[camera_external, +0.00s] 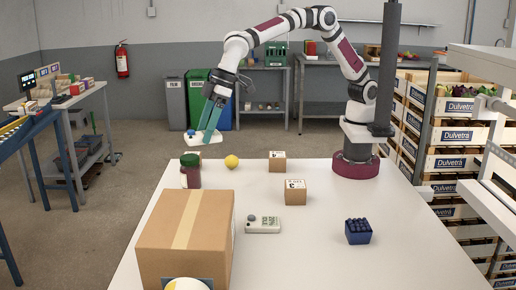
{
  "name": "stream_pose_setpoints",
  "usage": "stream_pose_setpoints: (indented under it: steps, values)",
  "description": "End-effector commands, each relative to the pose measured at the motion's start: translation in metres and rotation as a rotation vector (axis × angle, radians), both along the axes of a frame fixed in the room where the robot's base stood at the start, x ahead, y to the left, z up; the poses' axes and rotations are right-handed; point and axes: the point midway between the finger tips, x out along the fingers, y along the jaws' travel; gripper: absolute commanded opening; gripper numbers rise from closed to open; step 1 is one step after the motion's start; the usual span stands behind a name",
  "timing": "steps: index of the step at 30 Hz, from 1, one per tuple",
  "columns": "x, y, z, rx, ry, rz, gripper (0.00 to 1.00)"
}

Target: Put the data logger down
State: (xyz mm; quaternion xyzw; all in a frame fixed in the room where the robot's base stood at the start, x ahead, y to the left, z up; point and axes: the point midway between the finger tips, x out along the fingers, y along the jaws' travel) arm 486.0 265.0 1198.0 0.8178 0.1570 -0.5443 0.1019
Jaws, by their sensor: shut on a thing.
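The data logger, a small pale device (211,138) with a blue patch at its left end, is at the tips of my gripper (207,127). My gripper has teal fingers, points down and is shut on it. It is held up beyond the table's far left edge in the picture, apart from the tabletop. The fingers hide part of it, and its details are too small to read.

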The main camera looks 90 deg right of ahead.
Motion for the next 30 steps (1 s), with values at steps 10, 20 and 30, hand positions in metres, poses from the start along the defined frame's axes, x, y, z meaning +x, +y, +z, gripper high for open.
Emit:
stream_pose_setpoints:
  steps: [10,20,30]
  values:
    - [-0.001,0.058,0.022,-0.004,0.002,0.412,0.14]
    - [-0.019,0.147,-0.034,-0.005,0.003,0.413,0.14]
    - [-0.022,0.160,-0.080,-0.004,0.001,0.409,0.14]
